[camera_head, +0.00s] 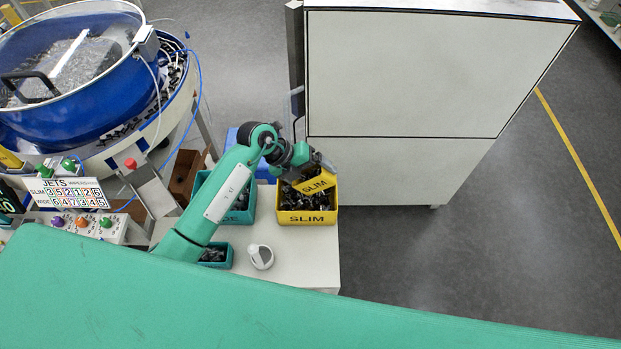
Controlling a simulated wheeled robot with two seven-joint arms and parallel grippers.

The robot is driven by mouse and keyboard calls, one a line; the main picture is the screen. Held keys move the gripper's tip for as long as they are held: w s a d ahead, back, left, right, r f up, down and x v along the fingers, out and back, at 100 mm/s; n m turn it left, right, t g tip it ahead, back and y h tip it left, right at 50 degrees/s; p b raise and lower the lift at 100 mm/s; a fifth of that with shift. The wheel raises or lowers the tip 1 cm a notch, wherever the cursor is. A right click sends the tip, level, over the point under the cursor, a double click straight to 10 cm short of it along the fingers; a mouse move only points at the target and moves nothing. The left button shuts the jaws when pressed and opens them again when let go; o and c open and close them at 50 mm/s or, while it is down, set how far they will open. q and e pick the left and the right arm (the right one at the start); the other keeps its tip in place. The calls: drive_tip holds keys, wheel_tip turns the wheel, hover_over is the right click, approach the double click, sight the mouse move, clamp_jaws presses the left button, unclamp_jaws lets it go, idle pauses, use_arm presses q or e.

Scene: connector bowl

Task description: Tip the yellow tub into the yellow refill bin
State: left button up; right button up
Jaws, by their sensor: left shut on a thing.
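The yellow refill bin (307,218), marked SLIM, stands on the white table and holds many dark small parts. The yellow tub (316,184), also marked SLIM, is above the bin's opening and looks tilted. My left gripper (308,166) is shut on the tub at its far side; the fingertips are partly hidden. Whether parts are falling from the tub cannot be told. My right gripper is not in view.
A teal bin (246,214) stands left of the yellow bin, behind my left arm. A small teal tub (216,262) with dark parts and a white rounded object (261,256) are in front. A tall grey cabinet (400,90) stands behind; a blue bowl feeder (70,105) is at left.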

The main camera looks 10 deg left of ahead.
use_arm(q)
drive_tip(key=h+b, duration=0.2)
drive_tip(key=b, duration=0.1)
drive_tip(key=t+h+b, duration=0.1)
drive_tip(key=h+b, duration=0.1)
drive_tip(key=b, duration=0.1)
drive_tip(key=h+b, duration=0.2)
drive_tip(key=b, duration=0.1)
drive_tip(key=shift+d+f+b, duration=0.2)
drive_tip(key=shift+d+b, duration=0.1)
drive_tip(key=shift+b, duration=0.1)
drive_tip(key=shift+r+t+h+b, duration=0.2)
drive_tip(key=shift+t+h+b, duration=0.2)
drive_tip(key=shift+h+b, duration=0.45)
drive_tip(key=shift+d+r+h, duration=0.1)
drive_tip(key=shift+r+h, duration=0.05)
drive_tip(key=shift+h, duration=0.1)
drive_tip(key=shift+w, duration=0.1)
